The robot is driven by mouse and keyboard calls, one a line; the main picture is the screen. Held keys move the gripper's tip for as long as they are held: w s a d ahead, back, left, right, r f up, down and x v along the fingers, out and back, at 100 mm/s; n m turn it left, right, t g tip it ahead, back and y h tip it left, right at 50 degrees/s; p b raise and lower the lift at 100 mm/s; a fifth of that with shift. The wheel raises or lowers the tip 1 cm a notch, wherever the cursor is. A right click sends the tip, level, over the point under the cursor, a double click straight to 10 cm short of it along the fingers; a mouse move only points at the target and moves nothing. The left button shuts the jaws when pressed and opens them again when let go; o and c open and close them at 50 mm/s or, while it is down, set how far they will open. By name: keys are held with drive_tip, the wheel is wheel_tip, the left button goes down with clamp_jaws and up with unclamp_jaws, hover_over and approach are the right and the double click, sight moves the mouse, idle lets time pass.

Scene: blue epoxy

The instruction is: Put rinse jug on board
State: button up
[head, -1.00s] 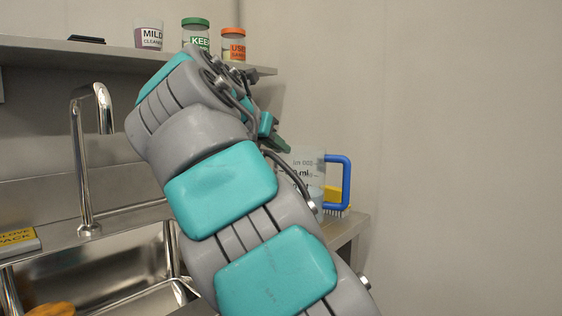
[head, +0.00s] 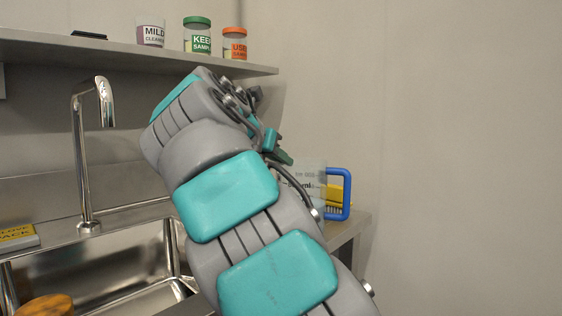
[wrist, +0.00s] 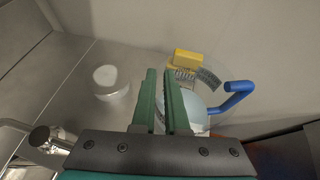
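The rinse jug (head: 307,174) is clear, with printed text and a blue handle, and shows at the right end of the counter in the head view. My arm covers part of it. In the wrist view the jug's blue handle (wrist: 238,92) points right and its pale blue bottom shows beside my fingers. My gripper (wrist: 165,75) has green fingers a small gap apart at the jug's left side. It seems shut on the clear jug wall, which is hard to see between them. I cannot make out the board for certain.
A yellow brush (head: 335,192) is behind the jug, close to the wall. A white round container (wrist: 108,82) stands left of my fingers. The steel sink (head: 95,275), tap (head: 80,150) and shelf (head: 130,56) with several jars are to the left.

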drive_tip(key=o, duration=0.5)
drive_tip(key=p+v, duration=0.2)
drive_tip(key=v, duration=1)
drive_tip(key=shift+p, duration=0.35)
drive_tip(key=shift+d, duration=0.15)
